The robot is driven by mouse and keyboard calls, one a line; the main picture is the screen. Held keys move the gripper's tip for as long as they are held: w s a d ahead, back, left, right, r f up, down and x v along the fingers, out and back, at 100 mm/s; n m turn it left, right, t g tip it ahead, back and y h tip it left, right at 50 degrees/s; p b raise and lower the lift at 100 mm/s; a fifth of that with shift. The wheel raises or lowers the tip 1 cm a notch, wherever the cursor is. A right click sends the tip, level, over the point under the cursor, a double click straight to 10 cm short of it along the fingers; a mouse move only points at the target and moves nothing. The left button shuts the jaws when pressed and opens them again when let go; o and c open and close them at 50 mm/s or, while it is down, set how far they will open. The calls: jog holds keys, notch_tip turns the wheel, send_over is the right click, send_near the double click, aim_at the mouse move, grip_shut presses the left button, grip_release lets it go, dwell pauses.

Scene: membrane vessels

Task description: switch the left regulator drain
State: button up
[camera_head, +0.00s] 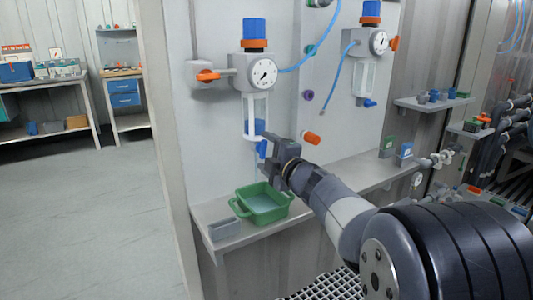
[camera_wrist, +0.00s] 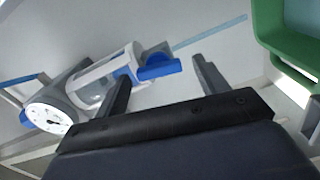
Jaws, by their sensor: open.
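The left regulator (camera_head: 262,74) is on the wall panel, with a blue knob on top, an orange ring and a white gauge. A clear bowl in a white cage hangs below it. Its blue drain (camera_head: 262,148) shows at the bottom of the bowl, partly hidden by my gripper (camera_head: 270,151). In the wrist view, the regulator (camera_wrist: 50,112) lies sideways at left, and its blue drain lever (camera_wrist: 159,68) appears between my two spread fingers, a little beyond their tips. My gripper is open and empty; I cannot tell whether it touches the drain.
A green tray (camera_head: 241,208) with pale blue liquid stands on the shelf below the drain, beside a small grey block (camera_head: 224,229). A second regulator (camera_head: 376,44) hangs to the right. An orange fitting (camera_head: 312,138) sticks out of the panel right of my gripper.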

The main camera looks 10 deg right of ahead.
jog(key=p+v, duration=0.2)
jog(key=v, duration=0.8)
jog(key=shift+s, duration=0.3)
jog(key=b+x, duration=0.2)
jog(key=x, duration=0.9)
jog(key=shift+d, duration=0.1)
jog(key=shift+s, duration=0.1)
